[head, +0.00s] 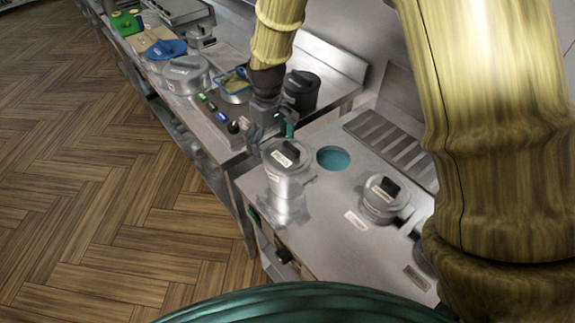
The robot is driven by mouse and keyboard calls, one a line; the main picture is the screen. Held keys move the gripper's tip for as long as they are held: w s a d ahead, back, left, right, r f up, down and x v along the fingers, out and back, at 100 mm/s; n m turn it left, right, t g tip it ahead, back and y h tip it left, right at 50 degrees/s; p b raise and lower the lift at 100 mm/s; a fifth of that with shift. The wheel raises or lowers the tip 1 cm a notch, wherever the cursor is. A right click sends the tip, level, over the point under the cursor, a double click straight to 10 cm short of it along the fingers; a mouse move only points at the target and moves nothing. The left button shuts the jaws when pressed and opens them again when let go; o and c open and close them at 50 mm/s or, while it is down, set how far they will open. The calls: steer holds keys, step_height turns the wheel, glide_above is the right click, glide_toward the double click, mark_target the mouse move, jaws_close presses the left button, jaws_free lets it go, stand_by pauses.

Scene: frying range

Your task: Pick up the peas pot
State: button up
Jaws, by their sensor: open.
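A tall silver lidded pot (289,184) with a dark knob and a small white label stands near the front edge of the metal counter. A shorter silver lidded pot (380,208) with a dark knob and a label stands to its right. Both labels are too small to read, so I cannot tell which is the peas pot. My gripper (271,138) is open and empty, just behind and above the tall pot's lid. I cannot tell whether it touches the pot.
A round teal recess (333,158) lies between the two pots. A dark canister (301,92) stands behind my gripper. A wide silver pot (186,75) and a blue-rimmed basket (235,82) are further left. A slotted grate (388,140) is at the back. Wooden floor (95,170) is open at left.

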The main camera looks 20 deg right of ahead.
steer(key=shift+s, duration=0.2)
steer(key=shift+w, duration=0.15)
steer(key=shift+c, duration=1)
steer(key=c, duration=1.7)
steer(key=shift+o, duration=0.2)
steer(key=shift+r, duration=0.1)
